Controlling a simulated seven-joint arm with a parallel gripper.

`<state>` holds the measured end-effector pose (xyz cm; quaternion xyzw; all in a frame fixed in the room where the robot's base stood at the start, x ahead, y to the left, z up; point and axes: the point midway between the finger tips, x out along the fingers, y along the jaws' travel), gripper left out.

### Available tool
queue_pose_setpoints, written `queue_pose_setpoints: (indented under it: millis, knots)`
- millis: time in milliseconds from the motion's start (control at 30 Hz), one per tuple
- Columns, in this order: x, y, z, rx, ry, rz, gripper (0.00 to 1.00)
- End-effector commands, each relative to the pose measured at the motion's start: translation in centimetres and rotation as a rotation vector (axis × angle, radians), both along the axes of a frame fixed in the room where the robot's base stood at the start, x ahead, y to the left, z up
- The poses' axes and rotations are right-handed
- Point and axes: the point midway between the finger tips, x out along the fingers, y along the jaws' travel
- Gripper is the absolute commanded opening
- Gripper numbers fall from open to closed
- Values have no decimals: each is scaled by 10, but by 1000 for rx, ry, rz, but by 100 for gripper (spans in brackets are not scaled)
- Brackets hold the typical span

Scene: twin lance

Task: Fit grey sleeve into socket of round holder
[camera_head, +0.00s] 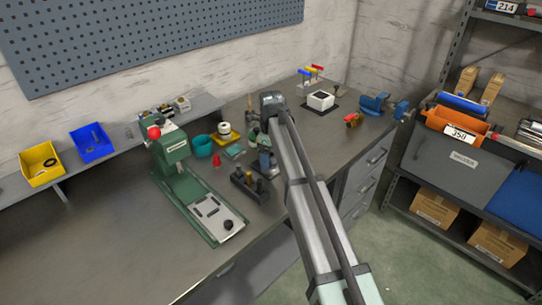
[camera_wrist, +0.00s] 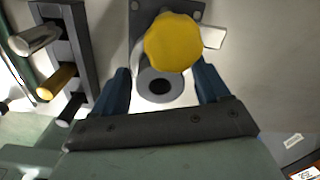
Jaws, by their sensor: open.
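My gripper (camera_wrist: 162,77) is open, with one blue finger on each side of a light grey round piece (camera_wrist: 146,92) that has a dark hole in its middle. Neither finger clearly touches it. I cannot tell for sure whether this piece is the grey sleeve or the socket of the round holder. A yellow round knob (camera_wrist: 172,42) overlaps its far side and hides part of it. In the head view my gripper (camera_head: 264,152) is over the bench behind a dark block, and the arm partly hides what is under it.
The dark block with upright pegs (camera_head: 246,190) is left of the gripper; the wrist view shows a similar block (camera_wrist: 78,45). A green press (camera_head: 172,150), teal bowl (camera_head: 203,146) and red cone (camera_head: 216,160) stand left. A blue vise (camera_head: 374,103) is at right.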

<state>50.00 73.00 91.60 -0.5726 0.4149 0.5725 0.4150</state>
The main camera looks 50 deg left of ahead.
Motion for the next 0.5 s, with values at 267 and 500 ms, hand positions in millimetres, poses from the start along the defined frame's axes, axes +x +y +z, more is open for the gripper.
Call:
queue_pose_setpoints:
  millis: [267,500]
  knots:
    - [0,1,20,3,-1,0,75]
    - [1,1,64,2,-2,0,75]
